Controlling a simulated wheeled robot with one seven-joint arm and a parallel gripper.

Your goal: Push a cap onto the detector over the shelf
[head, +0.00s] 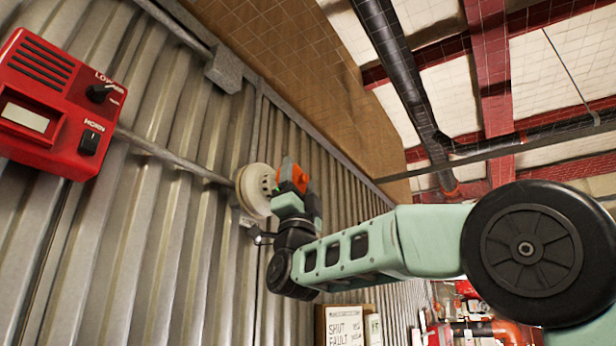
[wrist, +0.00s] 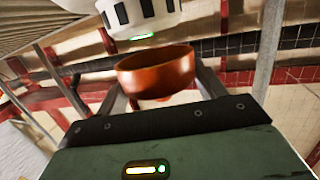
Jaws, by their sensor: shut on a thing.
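The detector (head: 256,190) is a white round unit mounted by the corrugated metal wall. In the wrist view the detector (wrist: 140,14) shows dark slots and a green light at the top of the picture. An orange cap (head: 291,168) is in my gripper (head: 291,182), right beside the detector. In the wrist view the cap (wrist: 157,72) is an open cup with its rim facing the detector, and a narrow gap shows between them. My gripper (wrist: 160,84) is shut on the cap, one finger at each side. The shelf cannot be made out clearly.
A red control box (head: 55,105) with a switch and knob hangs on the wall at left. A grey conduit (head: 175,158) runs from it toward the detector. Dark pipes (head: 395,60) and red beams (head: 490,80) cross overhead. A sign board (head: 345,325) is low down.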

